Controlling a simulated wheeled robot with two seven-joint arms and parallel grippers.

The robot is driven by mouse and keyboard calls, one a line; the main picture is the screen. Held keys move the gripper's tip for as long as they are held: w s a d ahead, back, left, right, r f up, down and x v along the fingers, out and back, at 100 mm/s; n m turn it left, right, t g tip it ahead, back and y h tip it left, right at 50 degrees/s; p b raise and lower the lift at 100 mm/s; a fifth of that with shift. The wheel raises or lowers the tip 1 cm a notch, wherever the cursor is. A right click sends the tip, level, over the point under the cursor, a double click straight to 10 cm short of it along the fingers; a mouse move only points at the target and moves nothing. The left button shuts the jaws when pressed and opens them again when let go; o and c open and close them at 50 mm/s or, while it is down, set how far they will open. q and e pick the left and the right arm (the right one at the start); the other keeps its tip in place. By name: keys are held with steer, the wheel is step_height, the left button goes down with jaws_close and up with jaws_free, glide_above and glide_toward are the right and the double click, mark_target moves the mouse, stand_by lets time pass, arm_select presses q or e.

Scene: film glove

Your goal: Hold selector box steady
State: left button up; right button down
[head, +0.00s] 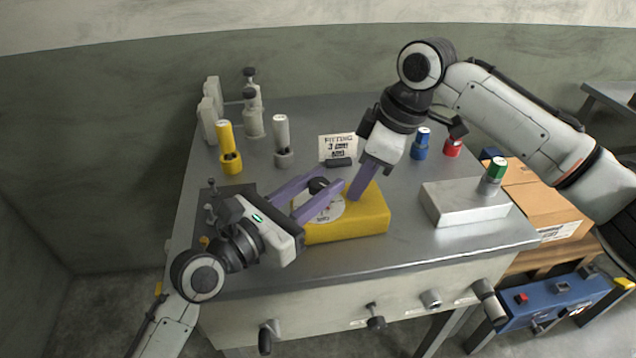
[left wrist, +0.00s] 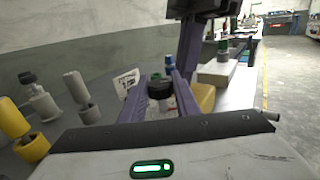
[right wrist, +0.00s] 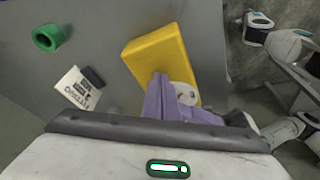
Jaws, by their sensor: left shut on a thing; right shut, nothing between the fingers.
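The yellow selector box (head: 360,222) lies on the grey metal bench, with a white dial plate (head: 327,211) on its top. My left gripper (head: 325,187) comes in low from the left, and its purple fingers are shut on a black knob (left wrist: 160,90) above the dial. My right gripper (head: 355,195) points down from above, shut and empty, its fingertips at the box's top beside the dial. In the right wrist view the box (right wrist: 160,55) sits just beyond the shut fingers (right wrist: 160,95). Whether the right fingertips touch it cannot be told.
A lettered card (head: 338,148) stands behind the box. A silver block (head: 465,203) with a green-capped post is to the right. Yellow (head: 228,150) and grey (head: 282,140) posts stand at back left, blue (head: 421,145) and red (head: 453,147) at back right. Knobs line the bench front.

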arm_select(q)
steer(key=shift+d, duration=0.1)
stand_by(0.5)
steer(key=o, duration=1.1)
steer(key=shift+c, duration=0.2)
steer(key=v, duration=1.2)
steer(key=shift+s, duration=0.2)
